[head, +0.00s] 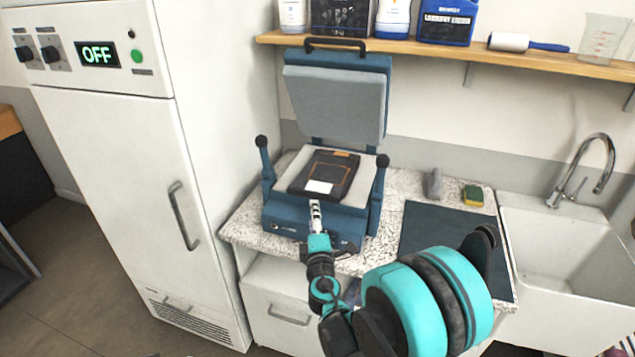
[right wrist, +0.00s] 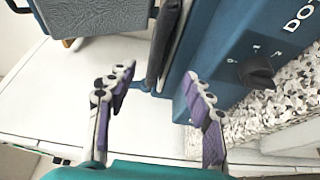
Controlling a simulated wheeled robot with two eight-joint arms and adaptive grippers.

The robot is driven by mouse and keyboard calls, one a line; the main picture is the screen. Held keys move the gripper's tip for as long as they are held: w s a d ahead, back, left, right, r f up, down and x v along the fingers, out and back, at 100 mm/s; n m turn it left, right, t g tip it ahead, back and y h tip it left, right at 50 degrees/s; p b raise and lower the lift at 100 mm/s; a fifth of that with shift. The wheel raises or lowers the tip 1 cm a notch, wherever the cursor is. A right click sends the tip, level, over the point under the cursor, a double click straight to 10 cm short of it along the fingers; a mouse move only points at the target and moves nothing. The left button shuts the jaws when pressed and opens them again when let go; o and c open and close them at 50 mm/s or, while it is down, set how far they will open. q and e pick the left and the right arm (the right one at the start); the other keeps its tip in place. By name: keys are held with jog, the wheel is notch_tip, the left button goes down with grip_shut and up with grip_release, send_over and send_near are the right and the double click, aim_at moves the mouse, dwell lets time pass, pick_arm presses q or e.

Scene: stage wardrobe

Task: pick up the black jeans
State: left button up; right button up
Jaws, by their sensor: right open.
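The black jeans (head: 325,173) lie folded flat on the lower plate of the open blue press (head: 292,221), with a white patch and a brown label on top. In the right wrist view the jeans' dark edge (right wrist: 164,40) shows ahead, between the lines of my fingers. My right gripper (head: 316,212) is at the front edge of the press, just in front of the jeans. Its purple-padded fingers are spread with nothing held between them, as the right wrist view (right wrist: 160,77) shows. I cannot tell whether a finger touches the jeans. My left gripper is not in view.
The press lid (head: 335,103) stands raised behind the jeans, with ball-ended posts on both sides. A tall white cabinet (head: 120,170) reading OFF stands left. A dark mat (head: 425,225), a sponge (head: 473,195) and a sink (head: 560,260) are right. A shelf (head: 430,47) with bottles runs above.

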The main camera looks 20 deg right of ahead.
aim_at(313, 199)
jog(key=w, duration=0.2)
jog(key=w+d+b, duration=0.1)
jog(key=w, duration=0.1)
jog(key=w+b, duration=0.1)
jog(key=w, duration=0.2)
jog(key=shift+d+f, duration=0.1)
jog(key=shift+d, duration=0.2)
jog(key=shift+w, duration=0.35)
jog(key=shift+c, duration=0.3)
grip_shut()
